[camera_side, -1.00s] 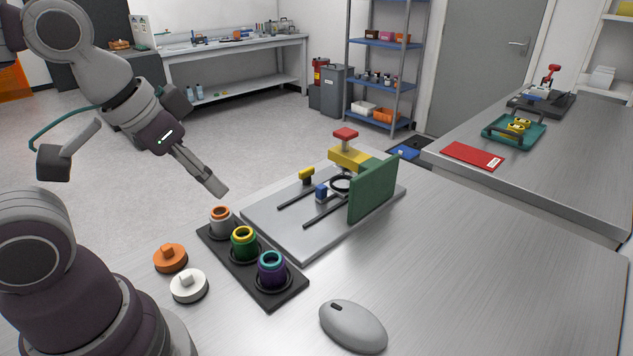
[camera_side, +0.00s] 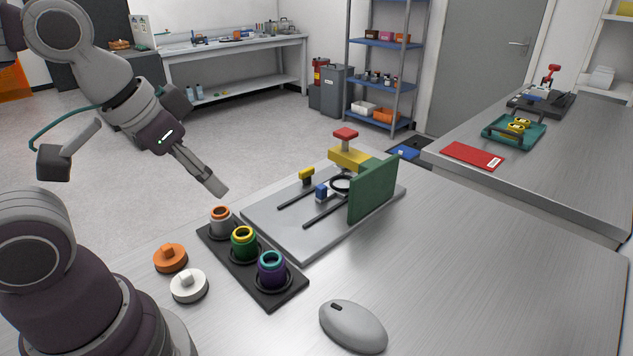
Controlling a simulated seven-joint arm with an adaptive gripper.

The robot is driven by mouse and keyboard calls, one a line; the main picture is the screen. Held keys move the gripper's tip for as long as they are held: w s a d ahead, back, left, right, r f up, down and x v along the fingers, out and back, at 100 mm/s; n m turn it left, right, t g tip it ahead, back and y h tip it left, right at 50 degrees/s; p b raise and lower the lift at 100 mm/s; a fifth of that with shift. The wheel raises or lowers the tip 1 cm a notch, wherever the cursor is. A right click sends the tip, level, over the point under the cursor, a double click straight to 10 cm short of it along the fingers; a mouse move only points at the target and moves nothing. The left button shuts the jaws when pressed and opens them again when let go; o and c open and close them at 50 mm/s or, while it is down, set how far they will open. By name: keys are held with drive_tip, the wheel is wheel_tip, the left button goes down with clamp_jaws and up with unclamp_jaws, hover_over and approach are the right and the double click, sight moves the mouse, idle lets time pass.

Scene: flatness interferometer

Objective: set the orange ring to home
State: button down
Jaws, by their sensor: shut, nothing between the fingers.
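The orange ring (camera_side: 220,211) is the top rim of a grey cylinder that stands upright at the far left end of a black holder (camera_side: 284,296). Any home mark on it is too small to make out. My gripper (camera_side: 218,189) is shut and empty. In the picture its fingertips are just above the orange ring, apart from it. In the same holder stand a green cylinder with a yellow ring (camera_side: 243,240) and a purple cylinder with a teal ring (camera_side: 271,268).
An orange knobbed disc (camera_side: 170,258) and a white knobbed disc (camera_side: 188,286) lie left of the holder. Behind it is a grey plate (camera_side: 292,240) with slots, sliders, a yellow-and-red piece (camera_side: 346,150) and an upright green panel (camera_side: 373,190). A grey mouse-shaped object (camera_side: 353,327) lies in front.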

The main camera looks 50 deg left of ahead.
drive_tip(key=w+a+r+n+g, duration=0.1)
drive_tip(key=w+a+n, duration=0.15)
drive_tip(key=n, duration=0.45)
drive_tip(key=n+g, duration=0.5)
drive_tip(key=n, duration=2.4)
hover_over(220, 213)
drive_tip(key=a, duration=0.2)
wheel_tip(220, 213, down, 2)
drive_tip(key=shift+s, duration=0.15)
drive_tip(key=shift+f, duration=0.1)
wheel_tip(220, 213, down, 14)
